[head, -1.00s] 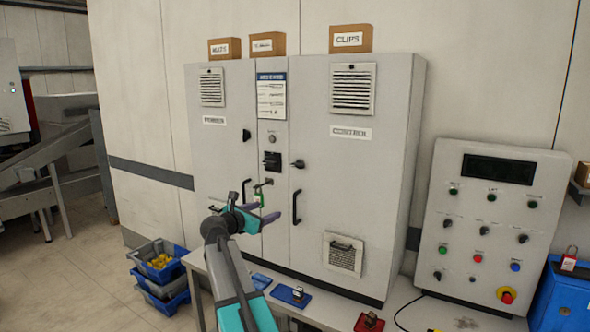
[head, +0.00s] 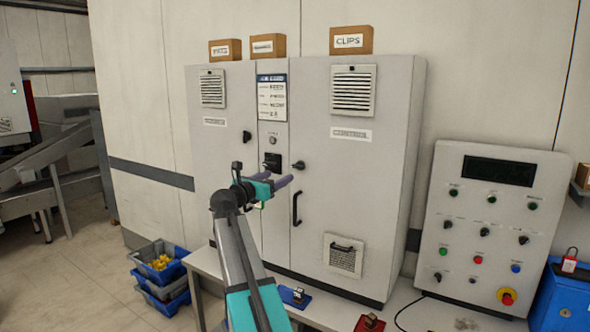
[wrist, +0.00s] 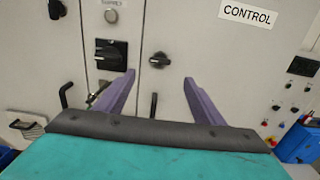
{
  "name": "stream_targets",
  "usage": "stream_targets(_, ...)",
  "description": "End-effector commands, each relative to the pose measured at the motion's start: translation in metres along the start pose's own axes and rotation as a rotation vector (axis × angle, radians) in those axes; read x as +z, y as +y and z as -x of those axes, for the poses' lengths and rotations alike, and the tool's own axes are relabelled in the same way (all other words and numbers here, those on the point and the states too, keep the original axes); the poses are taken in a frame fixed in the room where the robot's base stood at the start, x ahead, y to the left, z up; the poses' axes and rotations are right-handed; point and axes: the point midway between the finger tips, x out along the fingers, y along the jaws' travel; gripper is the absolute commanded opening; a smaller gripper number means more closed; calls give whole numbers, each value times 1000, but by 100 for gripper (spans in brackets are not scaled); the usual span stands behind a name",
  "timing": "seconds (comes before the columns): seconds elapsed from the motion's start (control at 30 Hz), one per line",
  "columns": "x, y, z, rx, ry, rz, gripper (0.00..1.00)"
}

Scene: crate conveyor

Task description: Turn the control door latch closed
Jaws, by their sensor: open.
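The control door (head: 352,200) is the wide right door of the grey cabinet and looks shut. Its latch (head: 298,165) is a dark knob at the door's left edge, with its handle pointing sideways. In the wrist view the latch (wrist: 160,60) lies ahead, between and beyond my two purple fingers. My gripper (head: 288,183) is open and empty, just below and left of the latch in the head view. It also shows in the wrist view (wrist: 158,92). The fingers appear apart from the latch.
The door's pull handle (head: 296,208) is below the latch. A black main switch (wrist: 111,54) sits on the narrow panel to its left. A control box (head: 490,225) stands at right. Blue crates (head: 160,270) are on the floor at left.

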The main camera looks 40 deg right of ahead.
Motion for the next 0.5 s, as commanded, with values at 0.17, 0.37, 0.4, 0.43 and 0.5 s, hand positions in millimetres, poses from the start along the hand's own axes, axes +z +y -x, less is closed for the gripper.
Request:
stream_targets(0.17, 1, 1, -20, -2, 1, 1, 62)
stream_targets(0.37, 2, 1, -48, -2, 1, 1, 62)
stream_targets(0.4, 2, 1, -54, -2, 1, 0, 62)
stream_targets(0.43, 2, 1, -59, -2, 1, 0, 62)
stream_targets(0.5, 2, 1, -68, -1, 1, 0, 62)
